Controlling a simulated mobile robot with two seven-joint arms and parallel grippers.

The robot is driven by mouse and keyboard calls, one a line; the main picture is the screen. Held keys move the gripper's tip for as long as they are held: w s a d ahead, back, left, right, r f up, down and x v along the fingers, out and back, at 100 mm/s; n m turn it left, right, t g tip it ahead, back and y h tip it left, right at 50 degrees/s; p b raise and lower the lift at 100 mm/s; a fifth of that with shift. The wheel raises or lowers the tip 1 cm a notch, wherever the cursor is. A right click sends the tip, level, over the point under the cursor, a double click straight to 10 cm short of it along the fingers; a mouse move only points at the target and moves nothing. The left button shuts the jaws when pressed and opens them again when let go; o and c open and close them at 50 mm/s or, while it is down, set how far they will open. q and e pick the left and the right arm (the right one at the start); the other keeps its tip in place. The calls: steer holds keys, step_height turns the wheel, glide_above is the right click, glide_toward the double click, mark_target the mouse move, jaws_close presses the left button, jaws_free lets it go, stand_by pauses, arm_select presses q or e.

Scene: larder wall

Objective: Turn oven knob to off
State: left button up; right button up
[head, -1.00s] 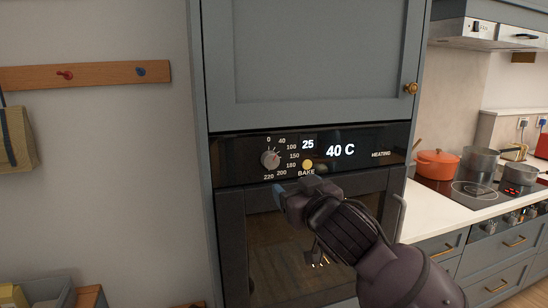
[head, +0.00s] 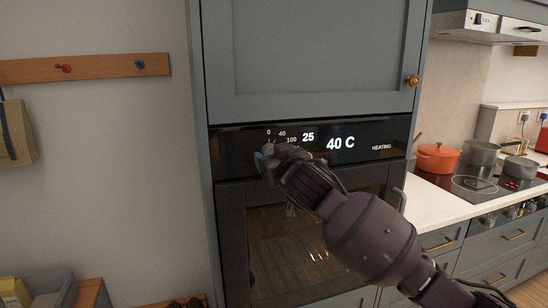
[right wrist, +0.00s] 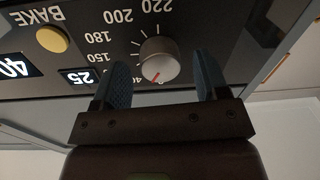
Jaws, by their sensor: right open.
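The oven knob (right wrist: 160,61) is a round grey-white dial with a red mark, on the oven's black control panel (head: 232,152). The right wrist view shows it upside down, with its red mark pointing toward the 40 side of the scale. In the head view my right gripper (head: 268,156) covers the knob. In the right wrist view the two blue fingers of this gripper (right wrist: 162,82) are open, one on each side of the knob, with gaps between. The panel display (head: 340,144) reads 25 and 40 C, with HEATING beside it. My left gripper is in no view.
The oven door (head: 290,240) is below the panel, and a grey cupboard door (head: 315,60) is above. To the right, an orange pot (head: 437,158) and grey pans stand by the hob. A peg rail (head: 100,68) is on the left wall.

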steer(key=shift+w, duration=0.2)
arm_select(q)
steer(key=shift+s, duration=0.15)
arm_select(e)
steer(key=shift+c, duration=0.5)
steer(key=c, duration=0.8)
arm_select(q)
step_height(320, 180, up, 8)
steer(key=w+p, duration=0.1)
steer(key=p, duration=0.5)
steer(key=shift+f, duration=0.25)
arm_select(e)
steer(key=n, duration=0.6)
steer(key=shift+a+r, duration=0.1)
steer(key=shift+c, duration=0.2)
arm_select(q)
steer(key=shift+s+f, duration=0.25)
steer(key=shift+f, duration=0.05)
